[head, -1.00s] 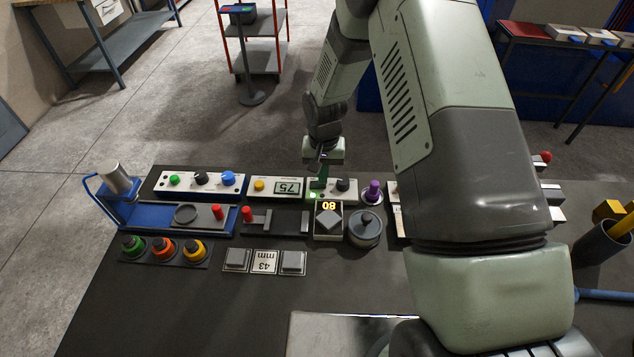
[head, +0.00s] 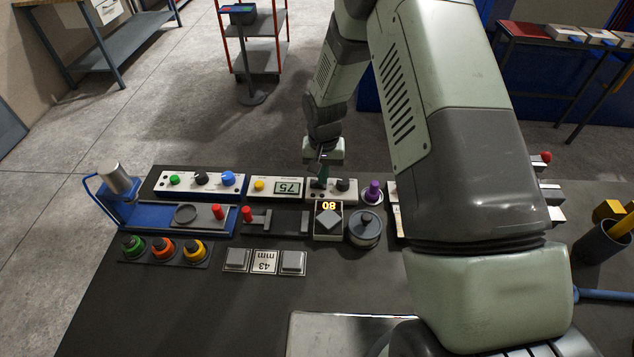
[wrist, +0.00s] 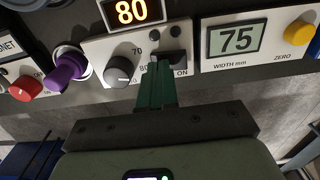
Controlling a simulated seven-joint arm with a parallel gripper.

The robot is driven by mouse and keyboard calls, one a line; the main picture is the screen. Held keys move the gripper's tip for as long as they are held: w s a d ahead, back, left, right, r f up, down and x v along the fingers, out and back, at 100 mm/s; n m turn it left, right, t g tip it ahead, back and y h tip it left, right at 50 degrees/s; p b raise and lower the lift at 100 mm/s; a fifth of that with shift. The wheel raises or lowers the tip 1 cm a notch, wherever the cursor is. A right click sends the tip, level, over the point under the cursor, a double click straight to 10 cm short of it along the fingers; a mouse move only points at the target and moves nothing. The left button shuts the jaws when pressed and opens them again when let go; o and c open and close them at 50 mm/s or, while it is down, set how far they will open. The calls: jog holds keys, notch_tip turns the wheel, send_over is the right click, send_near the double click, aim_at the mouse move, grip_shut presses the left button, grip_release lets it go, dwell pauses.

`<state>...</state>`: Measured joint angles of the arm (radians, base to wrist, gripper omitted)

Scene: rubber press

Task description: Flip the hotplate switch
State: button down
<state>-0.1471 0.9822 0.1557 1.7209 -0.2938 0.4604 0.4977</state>
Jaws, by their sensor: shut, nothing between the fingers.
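The white control panel (head: 345,196) stands at the back of the bench, behind the lit 80 display. In the wrist view the panel (wrist: 95,50) carries a dark knob (wrist: 121,71) with 70 and 80 marks and a black switch (wrist: 174,57) above the ON label. Two small indicators above the switch look dark. My gripper (head: 319,180) is at the panel, left of the knob in the head view. In the wrist view its green fingers (wrist: 160,65) are shut and empty, at the switch. They partly cover it, so contact and its exact tilt cannot be told.
The panel with the 75 display (head: 289,188) is close on the left. A purple knob (head: 373,193) and a round grey pot (head: 365,229) are on the right. The bench front is mostly clear.

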notch_tip(320, 180, up, 6)
dwell(0.6)
notch_tip(320, 180, down, 7)
dwell(0.7)
jog(key=shift+r, duration=0.1)
